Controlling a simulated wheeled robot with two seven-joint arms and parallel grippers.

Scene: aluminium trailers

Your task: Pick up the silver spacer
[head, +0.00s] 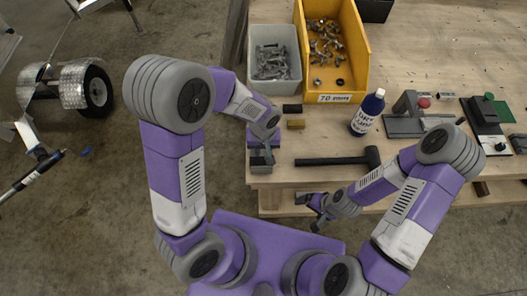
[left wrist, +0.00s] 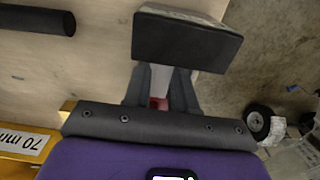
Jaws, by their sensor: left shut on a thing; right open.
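The silver spacer (head: 261,161) is a small grey block at the left front corner of the workbench in the head view. My left gripper (head: 265,145) comes down over it from behind and is shut on it. In the left wrist view the spacer (left wrist: 187,42) shows a dark face and a lighter top, just beyond the fingertips of my left gripper (left wrist: 162,80). The fingers hide part of it, and I cannot tell whether it touches the bench. My right gripper (head: 316,213) is open and empty, low in front of the bench edge.
A black (head: 292,108) and a brass block (head: 296,124) lie behind the spacer. A black hammer (head: 335,161) lies to its right. A grey bin (head: 254,83), a yellow bin (head: 361,70) and a bottle (head: 367,112) stand farther back. Bare wood (head: 292,178) lies along the front.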

